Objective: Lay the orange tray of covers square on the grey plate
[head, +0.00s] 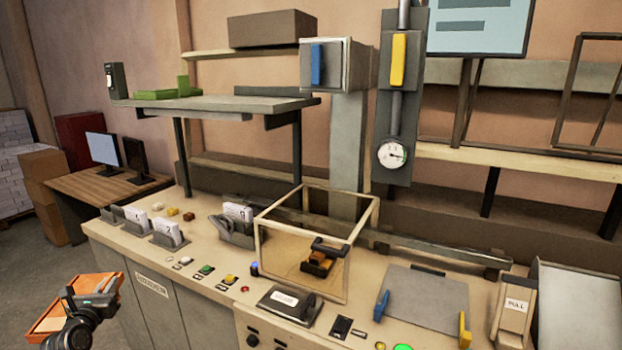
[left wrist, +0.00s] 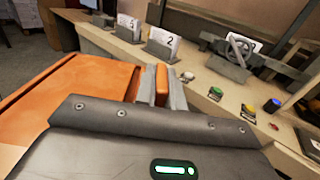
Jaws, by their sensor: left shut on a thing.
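The orange tray (head: 48,318) is at the lower left of the head view, off the front of the bench. It looks tilted, and covers in it cannot be made out. My left gripper (head: 70,294) is shut on the tray's edge. In the left wrist view the tray (left wrist: 65,90) fills the left side, and its rim passes between the fingers (left wrist: 160,86). The grey plate (head: 428,296) lies bare on the bench at the right, far from the tray, with a blue clip (head: 381,306) and a yellow clip (head: 464,330) at its sides. My right gripper is not in view.
A clear-walled box (head: 318,245) with a dark-handled piece inside stands between tray and plate. Numbered card holders (head: 168,233) and buttons (head: 207,269) line the bench's left part. A gauge column (head: 397,100) hangs behind the plate. A beige PULL unit (head: 514,310) stands right of it.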

